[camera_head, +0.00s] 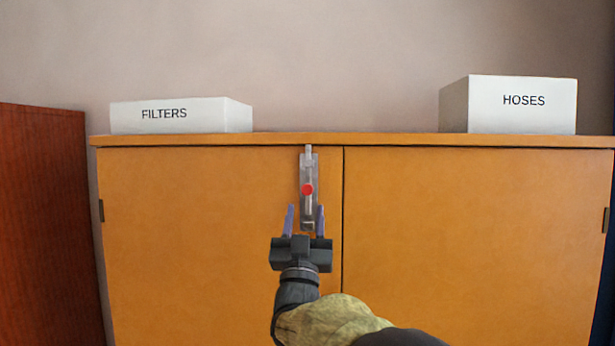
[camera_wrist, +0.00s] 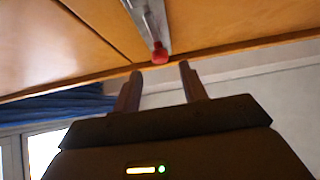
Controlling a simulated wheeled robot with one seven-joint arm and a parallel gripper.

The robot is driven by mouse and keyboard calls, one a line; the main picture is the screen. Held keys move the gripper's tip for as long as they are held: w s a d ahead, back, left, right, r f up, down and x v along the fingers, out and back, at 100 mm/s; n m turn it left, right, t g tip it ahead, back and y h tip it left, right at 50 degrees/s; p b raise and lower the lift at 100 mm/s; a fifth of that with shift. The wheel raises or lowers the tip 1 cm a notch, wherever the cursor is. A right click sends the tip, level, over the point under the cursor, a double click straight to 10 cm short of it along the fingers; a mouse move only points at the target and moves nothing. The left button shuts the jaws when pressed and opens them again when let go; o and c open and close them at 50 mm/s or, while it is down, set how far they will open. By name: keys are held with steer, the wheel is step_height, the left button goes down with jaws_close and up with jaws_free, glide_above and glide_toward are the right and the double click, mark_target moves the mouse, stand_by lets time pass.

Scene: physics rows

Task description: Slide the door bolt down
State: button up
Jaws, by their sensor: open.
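The door bolt (camera_head: 309,172) is a grey metal rod on a narrow upright plate near the top of the left cabinet door. Its upper end reaches the cabinet's top edge. A red knob (camera_head: 307,189) sits on the rod. In the wrist view the red knob (camera_wrist: 159,54) shows just beyond and between the fingertips, with the metal plate (camera_wrist: 146,18) behind it. My gripper (camera_head: 304,208) is open, with its two purple fingers apart, just below the knob in the head view. Nothing is between the fingers that I can see as held; contact with the knob cannot be told.
The orange cabinet has a left door (camera_head: 190,240) and a right door (camera_head: 470,240). A white FILTERS box (camera_head: 180,116) and a white HOSES box (camera_head: 522,104) stand on top. A dark red-brown panel (camera_head: 45,220) stands at the left.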

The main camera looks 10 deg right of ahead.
mark_target(307, 193)
steer(key=p+x, duration=0.4)
steer(key=x, duration=0.3)
steer(key=shift+w+r, duration=0.1)
jaws_close()
